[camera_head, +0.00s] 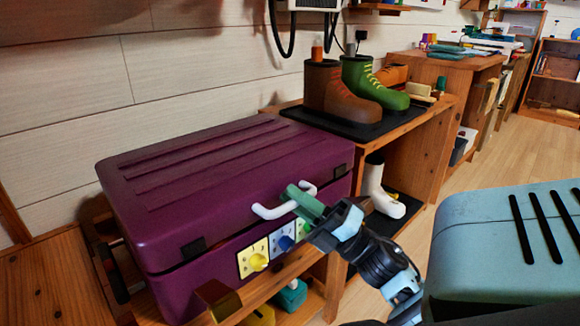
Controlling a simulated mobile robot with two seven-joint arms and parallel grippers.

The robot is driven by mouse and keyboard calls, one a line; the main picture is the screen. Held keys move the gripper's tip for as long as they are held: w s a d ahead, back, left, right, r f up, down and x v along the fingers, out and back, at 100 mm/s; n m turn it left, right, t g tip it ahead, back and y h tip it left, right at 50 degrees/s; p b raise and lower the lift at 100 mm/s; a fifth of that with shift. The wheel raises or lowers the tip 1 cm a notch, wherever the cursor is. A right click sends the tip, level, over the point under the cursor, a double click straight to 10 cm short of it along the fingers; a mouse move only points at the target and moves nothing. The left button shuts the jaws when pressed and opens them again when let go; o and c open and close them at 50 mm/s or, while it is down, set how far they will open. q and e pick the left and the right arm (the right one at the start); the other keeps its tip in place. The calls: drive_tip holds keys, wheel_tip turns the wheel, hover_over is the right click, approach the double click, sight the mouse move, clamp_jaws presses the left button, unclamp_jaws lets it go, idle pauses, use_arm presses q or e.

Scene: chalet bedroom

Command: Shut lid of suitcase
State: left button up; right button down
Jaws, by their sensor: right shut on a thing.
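The purple suitcase (170,290) rests on a wooden bench against the wall. Its ribbed lid (220,160) lies over the body, with a dark seam along the front; I cannot tell whether it is fully closed. A white handle (270,211) sticks out from the front of the lid. My right gripper (302,198) comes in from the lower right and is shut on the handle; its fingers hide part of it. Yellow, blue and green dial panels (254,257) sit on the front below the handle. My left gripper is not in view.
A brown boot (338,95) and a green boot (374,88) stand on a black mat on the wooden shelf behind the suitcase. A white boot (385,190) stands in the shelf below. Open wooden floor (475,180) lies to the right.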

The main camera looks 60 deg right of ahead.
drive_tip(key=shift+f+b, duration=0.35)
drive_tip(key=shift+f, duration=0.6)
drive_tip(key=shift+f, duration=0.1)
drive_tip(key=c, duration=1.7)
unclamp_jaws()
drive_tip(key=shift+s, duration=0.1)
drive_tip(key=a+p+v, duration=0.1)
drive_tip(key=v, duration=0.6)
drive_tip(key=shift+s+d, duration=0.45)
drive_tip(key=shift+d, duration=0.05)
